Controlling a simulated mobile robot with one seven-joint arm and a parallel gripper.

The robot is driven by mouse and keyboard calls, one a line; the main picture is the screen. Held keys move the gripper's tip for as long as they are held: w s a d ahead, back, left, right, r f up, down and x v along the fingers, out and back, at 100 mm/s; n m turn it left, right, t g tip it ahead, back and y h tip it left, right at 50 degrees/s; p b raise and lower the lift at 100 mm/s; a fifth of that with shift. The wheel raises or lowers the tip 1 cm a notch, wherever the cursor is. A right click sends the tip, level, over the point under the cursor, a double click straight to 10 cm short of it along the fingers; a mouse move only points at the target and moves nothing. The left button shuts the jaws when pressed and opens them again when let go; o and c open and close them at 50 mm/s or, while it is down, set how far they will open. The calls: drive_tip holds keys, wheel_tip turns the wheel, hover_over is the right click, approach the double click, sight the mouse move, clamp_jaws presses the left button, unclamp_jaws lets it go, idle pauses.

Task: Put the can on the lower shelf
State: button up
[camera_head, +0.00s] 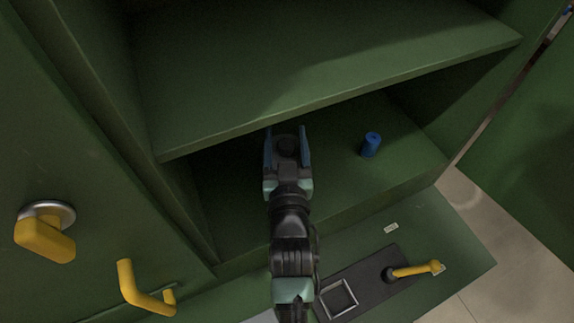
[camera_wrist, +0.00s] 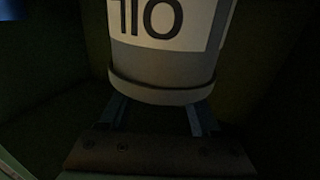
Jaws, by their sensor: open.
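The can (camera_wrist: 160,60) fills the upper middle of the wrist view, grey with a white band and large dark letters that look upside down. In the head view it shows as a dark round shape (camera_head: 287,147) between the fingers of my gripper (camera_head: 286,135). My gripper reaches into the lower compartment with its blue fingers apart, one on each side of the can. The fingers also show in the wrist view (camera_wrist: 157,115). The can is over the lower shelf (camera_head: 340,185); whether it rests on it is hard to tell. Its lower part is hidden in the head view.
A small blue cylinder (camera_head: 370,145) stands on the lower shelf to the right of my gripper. The upper shelf (camera_head: 300,75) overhangs the compartment. Yellow handles (camera_head: 146,290) are at the left, and a yellow lever (camera_head: 415,269) is below right.

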drive_tip(key=s+b, duration=0.2)
drive_tip(key=s, duration=0.8)
drive_tip(key=shift+s, duration=0.25)
